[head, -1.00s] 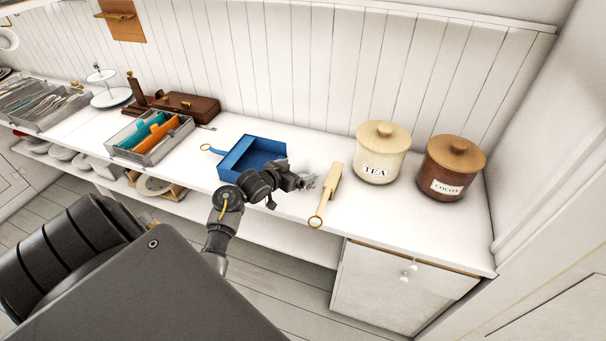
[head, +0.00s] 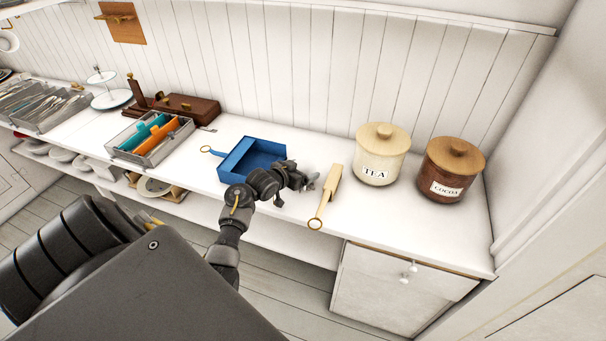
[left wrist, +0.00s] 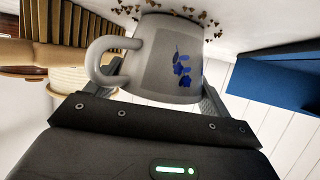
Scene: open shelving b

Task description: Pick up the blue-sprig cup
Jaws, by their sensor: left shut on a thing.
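The blue-sprig cup (left wrist: 165,62) fills the middle of the left wrist view. It is pale grey with a blue sprig on its side and a handle at the left. My left gripper (left wrist: 160,98) is shut on the cup, with a finger at each side of its body. In the head view my left gripper (head: 309,182) is over the counter, between the blue tray and the wooden paddle-like piece. The cup is mostly hidden there by the gripper. I cannot tell whether the cup touches the counter. My right gripper is not in view.
A blue tray (head: 229,170) lies just left of the gripper. A wooden paddle-like piece (head: 331,185) lies close on its right. The tea jar (head: 380,160) and cocoa jar (head: 450,172) stand further right. Small brown bits (left wrist: 205,18) show beside the cup.

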